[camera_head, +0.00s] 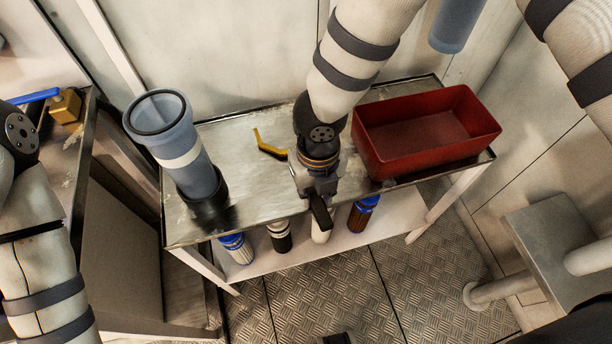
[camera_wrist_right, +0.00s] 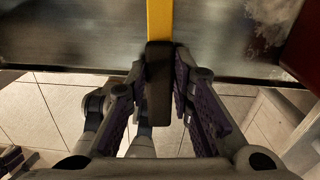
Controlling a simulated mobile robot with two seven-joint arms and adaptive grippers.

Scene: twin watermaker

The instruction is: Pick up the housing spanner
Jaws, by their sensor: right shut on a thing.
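The housing spanner has a yellow head (camera_head: 268,147) and a black handle (camera_head: 321,212). In the head view its head shows left of my right gripper (camera_head: 317,188), over the steel top of the bench, and the handle sticks out by the bench's front edge. My right gripper hides the middle part. In the right wrist view the fingers are shut on the black handle (camera_wrist_right: 159,95), and the yellow shaft (camera_wrist_right: 159,20) runs away from them. I cannot tell whether the spanner touches the bench top. My left gripper is not in view.
A clear blue-grey filter housing (camera_head: 182,155) stands on the bench (camera_head: 240,190) at the left. A red bin (camera_head: 425,163) sits at the right. Several filters, one brown (camera_head: 362,215), stand on the lower shelf (camera_head: 275,265). A wall is close behind.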

